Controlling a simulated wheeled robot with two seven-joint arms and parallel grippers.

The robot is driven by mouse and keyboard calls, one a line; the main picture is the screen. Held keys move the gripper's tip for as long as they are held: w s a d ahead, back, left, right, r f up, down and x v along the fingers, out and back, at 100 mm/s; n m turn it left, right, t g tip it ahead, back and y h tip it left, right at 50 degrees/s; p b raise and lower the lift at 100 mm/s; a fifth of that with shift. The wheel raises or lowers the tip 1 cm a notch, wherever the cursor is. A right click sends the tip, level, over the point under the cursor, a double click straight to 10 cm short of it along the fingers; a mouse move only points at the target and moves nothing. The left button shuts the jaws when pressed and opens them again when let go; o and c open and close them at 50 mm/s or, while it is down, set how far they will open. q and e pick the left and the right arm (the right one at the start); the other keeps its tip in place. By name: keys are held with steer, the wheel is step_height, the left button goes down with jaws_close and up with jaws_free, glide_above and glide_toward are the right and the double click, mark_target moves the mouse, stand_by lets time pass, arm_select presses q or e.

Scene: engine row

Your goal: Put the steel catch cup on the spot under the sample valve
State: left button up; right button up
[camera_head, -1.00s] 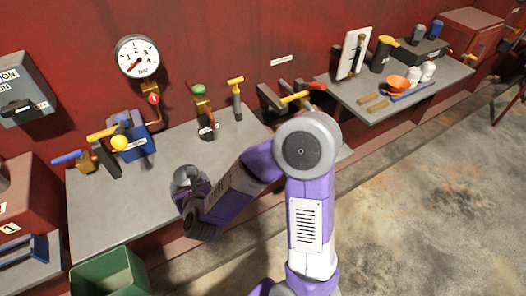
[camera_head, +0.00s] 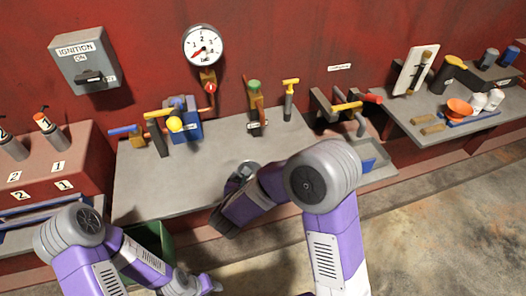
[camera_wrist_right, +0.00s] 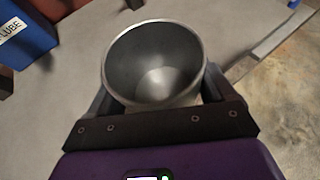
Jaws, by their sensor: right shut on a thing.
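The steel catch cup (camera_wrist_right: 155,65) is an open, empty, round grey cup. My right gripper (camera_wrist_right: 155,100) is shut on it, with a jaw on each side. In the head view the cup (camera_head: 247,168) shows small at the end of my right arm, over the front of the grey bench (camera_head: 190,190). Its height above the bench is hard to tell. Several valves stand along the bench, one with a green top (camera_head: 255,100); I cannot read which is the sample valve, and no marked spot is clear. My left gripper (camera_head: 207,285) is low at the front, its jaws unclear.
A blue box (camera_head: 187,120) with valve handles stands at the bench's back left, below a pressure gauge (camera_head: 203,45). A yellow-handled valve (camera_head: 290,95) stands right of the green-topped one. A second bench (camera_head: 415,115) at right holds tools and an orange funnel (camera_head: 459,108).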

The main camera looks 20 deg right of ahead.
steer(key=shift+a, duration=0.35)
steer(key=shift+w, duration=0.3)
glide_above(262, 151)
steer(key=shift+d, duration=0.1)
steer(key=shift+f+b, duration=0.7)
steer(key=shift+f, duration=1.1)
steer(key=shift+f+b, duration=0.2)
steer(key=shift+b, duration=0.1)
steer(key=o, duration=0.9)
steer(key=shift+o, duration=0.2)
steer(key=shift+r, duration=0.15)
